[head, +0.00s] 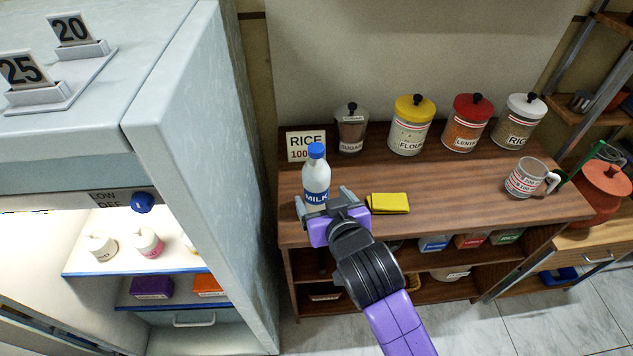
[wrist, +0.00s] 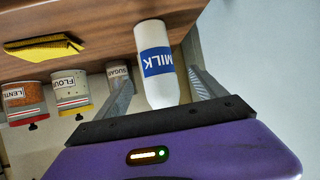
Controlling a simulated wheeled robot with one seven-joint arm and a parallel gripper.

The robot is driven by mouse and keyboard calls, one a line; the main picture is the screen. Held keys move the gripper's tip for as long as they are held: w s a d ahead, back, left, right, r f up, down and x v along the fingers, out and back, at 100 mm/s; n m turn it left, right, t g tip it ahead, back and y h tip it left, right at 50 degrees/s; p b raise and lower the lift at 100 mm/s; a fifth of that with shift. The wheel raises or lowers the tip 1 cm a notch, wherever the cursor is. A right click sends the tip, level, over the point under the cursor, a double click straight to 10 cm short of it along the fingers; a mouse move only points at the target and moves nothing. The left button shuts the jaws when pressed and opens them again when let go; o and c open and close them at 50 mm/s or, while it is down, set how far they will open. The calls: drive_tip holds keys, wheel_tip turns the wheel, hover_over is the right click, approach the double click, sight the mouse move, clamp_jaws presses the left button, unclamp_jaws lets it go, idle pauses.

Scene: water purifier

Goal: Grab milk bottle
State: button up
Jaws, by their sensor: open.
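The milk bottle (head: 316,178) is white with a blue cap and a blue MILK label. It stands upright on the wooden counter (head: 455,200), near its left end. My gripper (head: 323,200) is open at the near side of the bottle in the head view. In the wrist view, the bottle (wrist: 155,65) appears between the two spread fingers of my gripper (wrist: 160,95), with visible room on both sides. Its cap end is hidden behind the gripper body in that view.
A yellow cloth (head: 388,203) lies right of my gripper. The RICE price card (head: 305,146) and sugar jar (head: 351,128) stand behind the bottle. More jars line the back, and a measuring cup (head: 526,178) is at right.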

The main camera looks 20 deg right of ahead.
sight(316, 186)
drive_tip(key=x, duration=0.7)
drive_tip(key=shift+w+d+f+p, duration=0.1)
drive_tip(key=shift+w+d+p, duration=0.1)
drive_tip(key=shift+p, duration=0.2)
drive_tip(key=shift+s, duration=0.1)
clamp_jaws()
